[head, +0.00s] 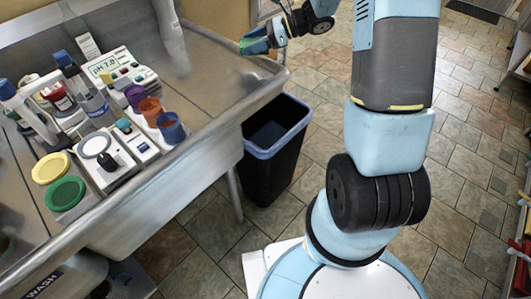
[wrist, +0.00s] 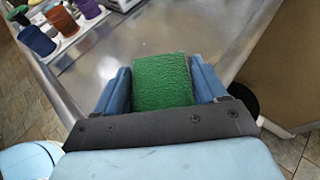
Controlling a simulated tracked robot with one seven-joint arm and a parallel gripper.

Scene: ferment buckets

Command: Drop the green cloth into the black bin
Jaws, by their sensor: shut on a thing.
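The green cloth (wrist: 162,82) is a textured green piece between the two blue fingers of my gripper (wrist: 161,88) in the wrist view. My gripper is shut on it. In the head view, my gripper (head: 256,43) is at the top middle, above the corner of the metal sink counter, with only a little of the green showing. The black bin (head: 272,168) stands on the floor beside the counter, below and a little right of the gripper. It has a blue-grey rim, and its open top is partly in view. In the wrist view only a small dark part appears at the right.
The steel counter (head: 215,95) has a raised edge between the gripper and the bin. Bottles, a pH meter (head: 119,68), coloured cups (head: 150,110) and yellow and green lids (head: 65,193) crowd its left part. Tiled floor (head: 320,110) is open around the bin.

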